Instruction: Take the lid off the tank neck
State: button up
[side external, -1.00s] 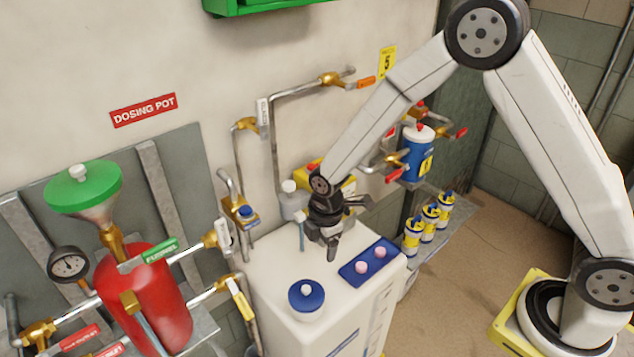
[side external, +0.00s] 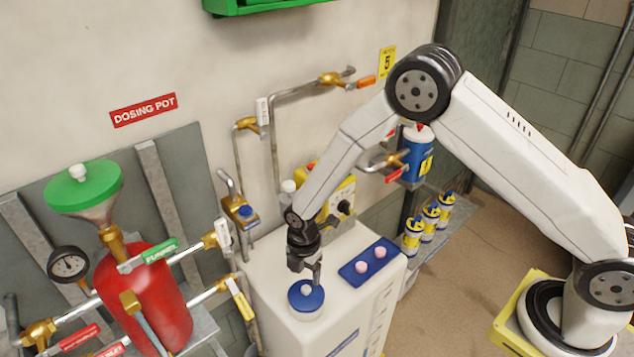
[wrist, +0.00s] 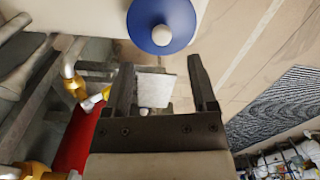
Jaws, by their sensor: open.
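The blue lid (side external: 296,301) with a pale knob sits on the neck at the front of the white tank (side external: 275,262). The lid also shows at the top of the wrist view (wrist: 180,22), with its knob facing me. My gripper (side external: 314,277) is just behind and above the lid, pointing down. In the wrist view my gripper (wrist: 163,68) has its two fingers apart with nothing held between them, and the lid lies beyond the fingertips. The neck is mostly hidden under the lid. I cannot tell whether a finger touches the lid.
A blue tray (side external: 358,277) with two pink knobs lies on the tank top, right of the lid. A red dosing pot (side external: 150,295) with a green-lidded funnel stands left, with pipes and valves between. A yellow box (side external: 340,203) is behind the tank. Several small bottles stand right.

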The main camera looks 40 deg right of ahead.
aim_at(306, 287)
jog(key=shift+f, duration=0.2)
jog(key=shift+s+f, duration=0.1)
jog(key=shift+f, duration=2.5)
grip_shut()
